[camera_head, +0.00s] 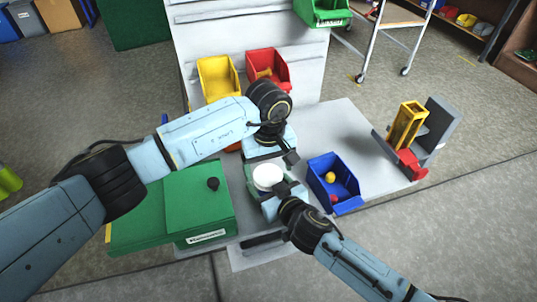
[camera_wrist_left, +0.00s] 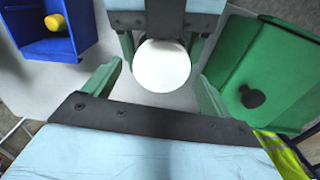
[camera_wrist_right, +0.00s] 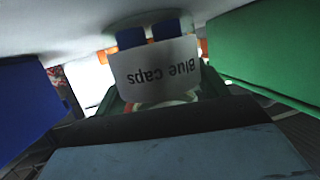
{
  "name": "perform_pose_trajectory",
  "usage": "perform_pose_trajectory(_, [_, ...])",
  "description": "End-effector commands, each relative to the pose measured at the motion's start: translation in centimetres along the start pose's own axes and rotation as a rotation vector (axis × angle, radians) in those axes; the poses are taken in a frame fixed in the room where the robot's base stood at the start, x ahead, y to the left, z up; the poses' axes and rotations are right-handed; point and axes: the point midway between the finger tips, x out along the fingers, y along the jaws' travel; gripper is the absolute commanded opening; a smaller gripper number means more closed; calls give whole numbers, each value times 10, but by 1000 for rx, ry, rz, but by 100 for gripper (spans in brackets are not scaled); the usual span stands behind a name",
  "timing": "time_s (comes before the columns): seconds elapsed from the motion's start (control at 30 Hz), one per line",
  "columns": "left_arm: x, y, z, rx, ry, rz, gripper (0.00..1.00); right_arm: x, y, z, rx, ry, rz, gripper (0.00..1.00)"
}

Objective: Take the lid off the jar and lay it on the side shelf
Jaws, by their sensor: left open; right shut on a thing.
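The jar shows its white lid (camera_head: 268,176) from above in the head view, and the lid (camera_wrist_left: 162,65) also shows in the left wrist view. In the right wrist view the jar's label (camera_wrist_right: 155,72) reads "Blue caps" upside down, with blue pieces beside it. My right gripper (camera_head: 272,190) is shut on the jar from the near side. My left gripper (camera_wrist_left: 157,78) is open; its fingers are on either side of the lid in its view, and I cannot tell whether they touch it. I cannot make out which surface is the side shelf.
A blue bin (camera_head: 318,180) with yellow and red pieces stands right of the jar. A green box (camera_head: 195,205) with a dark knob stands left. Yellow (camera_head: 205,78) and red (camera_head: 283,62) bins hang behind. A yellow-and-grey fixture (camera_head: 440,130) stands right; the table (camera_head: 345,125) between is clear.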

Motion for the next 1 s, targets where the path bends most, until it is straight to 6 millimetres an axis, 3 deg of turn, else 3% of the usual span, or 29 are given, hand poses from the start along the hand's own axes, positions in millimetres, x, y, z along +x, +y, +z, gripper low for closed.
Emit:
perform_pose_trajectory(0.13, [12, 0, 0, -1, -1, 0, 84, 0, 0, 2, 1, -3, 0, 9])
perform_pose_trajectory(0.43, [14, 0, 0, -1, 1, 0, 84, 0, 0, 2, 1, -3, 0, 9])
perform_pose_trajectory(0.8, [13, 0, 0, -1, 1, 2, 38, 0, -1, 1, 0, -2, -1, 9])
perform_pose_trajectory(1.0, [13, 1, 0, -95, 1, 3, 38, 0, -1, 1, -1, -2, -2, 9])
